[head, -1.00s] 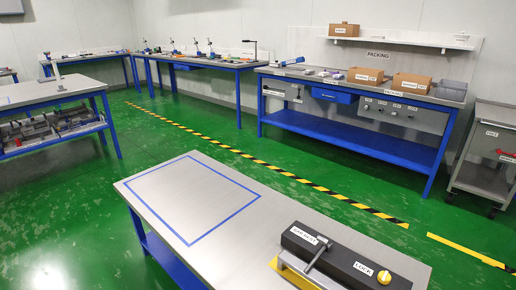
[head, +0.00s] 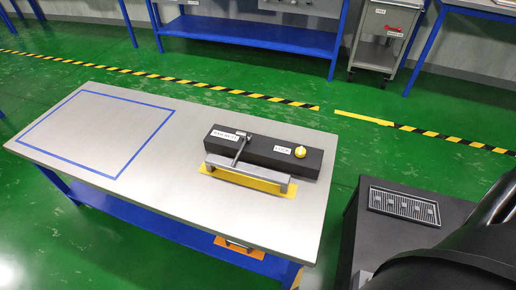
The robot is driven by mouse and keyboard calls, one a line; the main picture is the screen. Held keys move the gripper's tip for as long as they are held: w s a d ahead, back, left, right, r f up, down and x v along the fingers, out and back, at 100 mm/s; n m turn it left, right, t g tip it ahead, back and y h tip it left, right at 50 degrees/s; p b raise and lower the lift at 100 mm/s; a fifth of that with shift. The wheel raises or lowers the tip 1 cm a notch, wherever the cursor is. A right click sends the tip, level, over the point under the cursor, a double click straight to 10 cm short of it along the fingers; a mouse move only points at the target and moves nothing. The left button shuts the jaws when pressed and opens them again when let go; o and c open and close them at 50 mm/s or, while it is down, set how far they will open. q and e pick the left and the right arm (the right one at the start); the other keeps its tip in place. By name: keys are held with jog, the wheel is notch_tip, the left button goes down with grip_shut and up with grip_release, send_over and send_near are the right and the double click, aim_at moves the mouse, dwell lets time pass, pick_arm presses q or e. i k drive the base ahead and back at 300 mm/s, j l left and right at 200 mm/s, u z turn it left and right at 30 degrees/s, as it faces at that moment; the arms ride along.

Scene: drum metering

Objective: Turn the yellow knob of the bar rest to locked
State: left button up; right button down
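The bar rest is a long black block (head: 262,150) near the right end of a grey-topped table. Its yellow knob (head: 300,151) sits on top towards the right end, beside a white label that reads LOCK (head: 283,150). Another white label (head: 225,135) is at the left end, its text too small to read surely. A metal lever (head: 240,150) and a grey bar (head: 247,174) lie along the front, over a yellow plate (head: 278,187). The knob's exact setting is too small to tell. Neither gripper shows in the head view.
The table top (head: 190,120) is bare left of the block, with a blue taped rectangle (head: 150,138). A dark unit with a grille (head: 404,206) stands right of the table. A grey cart (head: 382,40) and blue workbench (head: 250,35) stand behind a striped floor line.

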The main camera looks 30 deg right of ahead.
aim_at(301, 153)
jog(key=z, duration=1.4)
